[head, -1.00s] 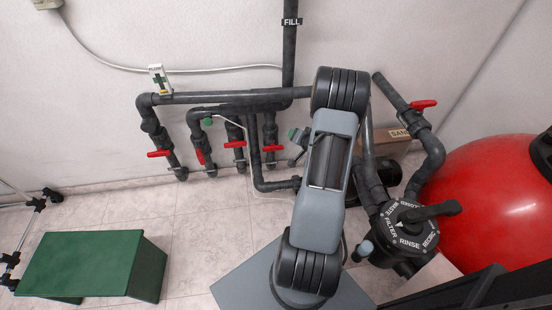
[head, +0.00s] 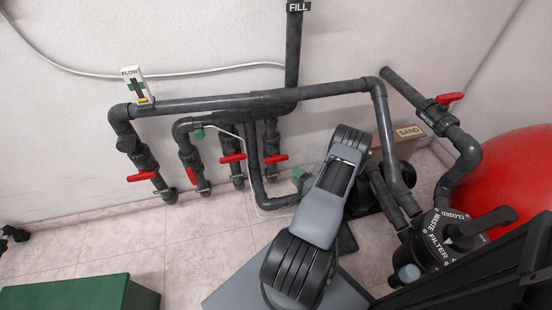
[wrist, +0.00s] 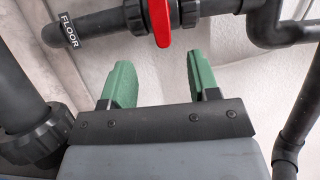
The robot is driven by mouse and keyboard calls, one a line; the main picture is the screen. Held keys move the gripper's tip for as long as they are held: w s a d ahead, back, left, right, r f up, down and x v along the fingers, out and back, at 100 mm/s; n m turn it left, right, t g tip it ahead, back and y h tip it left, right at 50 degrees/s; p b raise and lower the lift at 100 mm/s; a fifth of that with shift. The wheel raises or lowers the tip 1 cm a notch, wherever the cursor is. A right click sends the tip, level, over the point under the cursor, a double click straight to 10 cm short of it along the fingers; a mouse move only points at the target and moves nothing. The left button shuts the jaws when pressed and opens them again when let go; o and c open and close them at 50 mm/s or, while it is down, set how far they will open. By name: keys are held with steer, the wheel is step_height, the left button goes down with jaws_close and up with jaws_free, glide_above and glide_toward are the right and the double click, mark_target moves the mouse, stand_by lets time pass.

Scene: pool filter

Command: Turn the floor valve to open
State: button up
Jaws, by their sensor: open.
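In the wrist view, a dark pipe labelled FLOOR (wrist: 68,30) carries a valve with a red handle (wrist: 160,22). The handle lies across the pipe and is cut off by the top edge. My gripper (wrist: 157,66) is open, its two green fingers below the handle, one on each side of it, with nothing between them. In the head view, my gripper (head: 298,176) is mostly hidden behind my arm, to the right of the rightmost red handle in the row (head: 270,158). No FLOOR label is readable there, so I cannot tell which handle it is.
Other red handles sit on neighbouring pipes (head: 142,176), (head: 195,178), (head: 233,157). A WASTE valve (head: 450,98), a SAND box (head: 408,132), a filter selector head (head: 440,240) and a red tank (head: 505,170) stand right. A green box (head: 85,295) is at lower left.

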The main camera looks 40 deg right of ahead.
mark_target(281, 160)
steer(key=w+b, duration=0.1)
steer(key=w, duration=0.6)
steer(key=w+d+b, duration=0.1)
steer(key=w, duration=0.3)
steer(key=shift+w+d+b, duration=0.1)
steer(key=shift+w+b, duration=0.2)
steer(key=shift+b, duration=0.05)
steer(key=shift+c, duration=0.2)
steer(key=c, duration=0.9)
